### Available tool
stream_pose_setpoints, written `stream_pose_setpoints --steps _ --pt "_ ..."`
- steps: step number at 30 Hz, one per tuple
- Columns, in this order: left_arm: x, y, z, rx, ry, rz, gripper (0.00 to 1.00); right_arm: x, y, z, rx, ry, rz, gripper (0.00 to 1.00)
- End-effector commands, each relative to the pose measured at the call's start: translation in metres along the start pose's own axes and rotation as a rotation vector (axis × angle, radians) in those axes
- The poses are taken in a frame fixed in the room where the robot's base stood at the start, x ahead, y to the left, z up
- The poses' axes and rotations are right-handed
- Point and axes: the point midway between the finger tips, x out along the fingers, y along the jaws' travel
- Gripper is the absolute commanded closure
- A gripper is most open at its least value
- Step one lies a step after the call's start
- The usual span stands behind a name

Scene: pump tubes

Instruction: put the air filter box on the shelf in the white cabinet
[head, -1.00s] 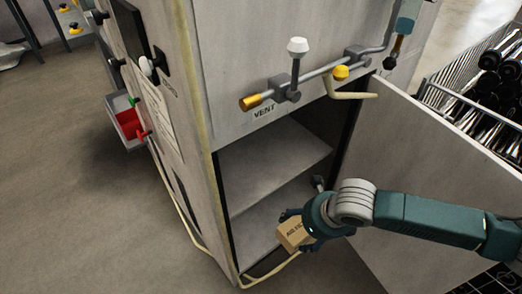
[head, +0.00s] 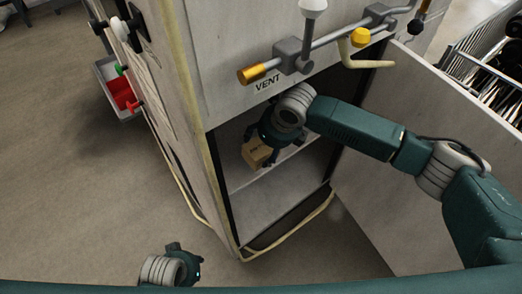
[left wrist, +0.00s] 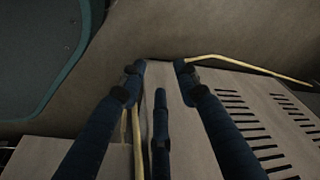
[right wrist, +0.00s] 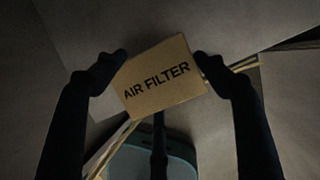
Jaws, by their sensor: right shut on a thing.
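The air filter box (head: 257,153) is a small tan carton. In the right wrist view its "AIR FILTER" label (right wrist: 157,80) faces the camera. My right gripper (head: 262,142) is shut on the box inside the open white cabinet (head: 220,60). The box is over the shelf (head: 238,178) near its front edge; I cannot tell whether it touches the shelf. My left gripper (head: 176,268) is low in front of the cabinet. In the left wrist view its fingers (left wrist: 158,76) are apart with nothing held between them.
The cabinet door (head: 400,150) stands open on the right. A pipe with valve handles (head: 330,48) crosses the cabinet front above the opening, close to my right arm. Floor at the left is clear.

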Motion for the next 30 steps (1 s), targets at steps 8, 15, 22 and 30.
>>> stream_pose_setpoints --steps 8,15,22,30 --pt "-0.017 -0.001 -0.008 -0.002 0.012 -0.002 0.68 0.018 0.000 0.010 0.001 0.004 0.000 0.56" --pt "-0.037 -0.002 -0.015 -0.004 0.021 -0.004 0.68 0.039 0.000 0.002 -0.001 0.001 -0.001 0.56" --pt "-0.037 -0.002 -0.015 -0.004 0.020 -0.004 0.68 0.040 0.000 0.000 -0.001 0.003 0.000 0.19" --pt "-0.037 -0.002 -0.015 -0.003 0.020 -0.004 0.68 0.039 0.000 0.001 0.000 0.002 -0.001 0.08"
